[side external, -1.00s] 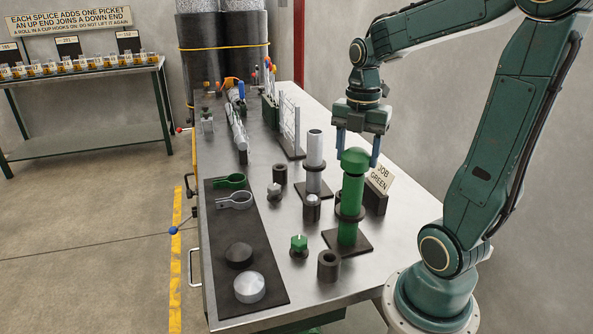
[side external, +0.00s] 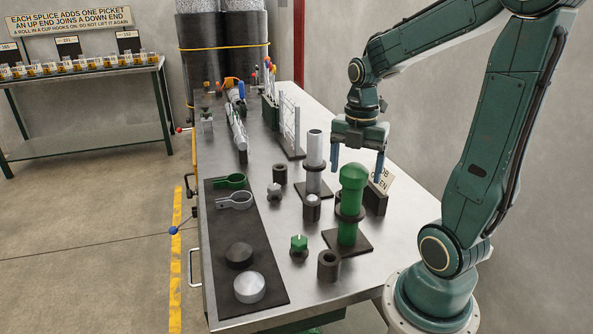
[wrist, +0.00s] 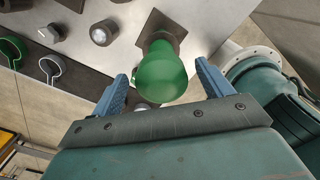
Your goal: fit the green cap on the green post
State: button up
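The green cap (side external: 354,176) sits on top of the upright green post (side external: 348,234), which stands on a dark square base with a dark ring around its middle. In the wrist view the cap (wrist: 160,74) shows from above, with no clear gap beneath it. My gripper (side external: 357,174) is open, its two blue fingers apart. In the side view the fingers hang behind the cap, one to each side. In the wrist view the gripper (wrist: 161,72) has the cap between and slightly beyond its fingertips, with room on both sides.
A grey post (side external: 314,150) stands behind the green one, with a card holder (side external: 375,201) to the right. A green knob (side external: 299,243) and dark cylinder (side external: 328,265) are in front. A dark mat (side external: 228,224) at left holds ring clamps and round pieces.

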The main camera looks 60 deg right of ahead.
jog(key=shift+r, duration=0.15)
notch_tip(320, 180, up, 14)
jog(key=shift+f, duration=0.2)
dwell(0.8)
jog(key=shift+a, duration=0.1)
dwell(0.4)
jog(key=s+a+f+m+t, duration=0.1)
jog(key=a+f+m+t, duration=0.1)
jog(key=a+m, duration=0.5)
jog(key=s+a+f+m+t, duration=0.2)
jog(key=a+f+m, duration=0.3)
jog(key=m, duration=0.6)
jog(key=a+t, duration=0.1)
jog(key=a, duration=0.1)
jog(key=shift+s+a+t, duration=0.15)
jog(key=shift+a+t, duration=0.15)
jog(key=shift+a, duration=0.1)
